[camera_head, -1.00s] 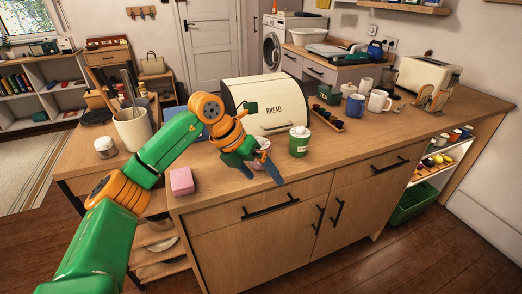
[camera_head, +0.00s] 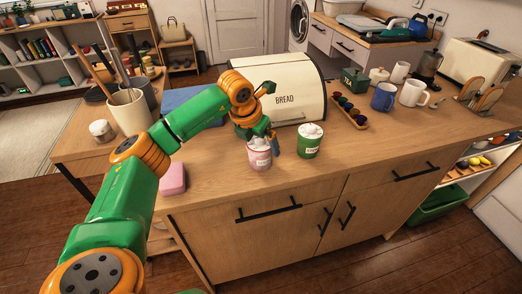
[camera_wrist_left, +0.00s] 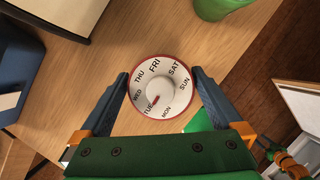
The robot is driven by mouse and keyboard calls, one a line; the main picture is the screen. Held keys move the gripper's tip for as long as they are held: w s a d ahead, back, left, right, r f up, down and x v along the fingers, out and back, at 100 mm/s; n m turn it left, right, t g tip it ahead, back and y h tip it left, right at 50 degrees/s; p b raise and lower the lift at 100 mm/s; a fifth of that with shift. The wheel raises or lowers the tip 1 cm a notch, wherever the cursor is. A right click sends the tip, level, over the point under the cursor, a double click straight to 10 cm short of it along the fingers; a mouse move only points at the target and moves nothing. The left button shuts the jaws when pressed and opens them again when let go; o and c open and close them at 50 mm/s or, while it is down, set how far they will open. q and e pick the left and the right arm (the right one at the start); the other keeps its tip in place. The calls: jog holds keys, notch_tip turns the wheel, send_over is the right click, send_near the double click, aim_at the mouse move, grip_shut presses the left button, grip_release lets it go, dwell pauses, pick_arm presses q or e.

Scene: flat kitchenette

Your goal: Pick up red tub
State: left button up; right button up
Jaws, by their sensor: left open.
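The red tub (camera_head: 259,158) is a small pinkish-red pot with a white top. It stands upright on the wooden counter, in front of the bread bin. In the left wrist view the red tub (camera_wrist_left: 157,92) is seen from above, as a white round lid with a red rim, weekday lettering and a small knob. My left gripper (camera_head: 259,137) is at the tub from above and behind. In the wrist view its dark fingers (camera_wrist_left: 161,76) are open, one on each side of the lid, with small gaps visible. My right gripper is not seen.
A green tub (camera_head: 309,142) with a white top stands close to the right of the red tub. The cream bread bin (camera_head: 285,95) is behind. A pink block (camera_head: 172,178) lies at the left counter edge. Mugs (camera_head: 384,97) stand farther right. The counter front edge is close.

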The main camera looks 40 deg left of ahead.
pick_arm(q)
jog(key=shift+s+r, duration=0.2)
jog(key=shift+s, duration=0.05)
jog(key=c, duration=1.3)
jog(key=shift+c, duration=0.8)
jog(key=shift+w, duration=0.2)
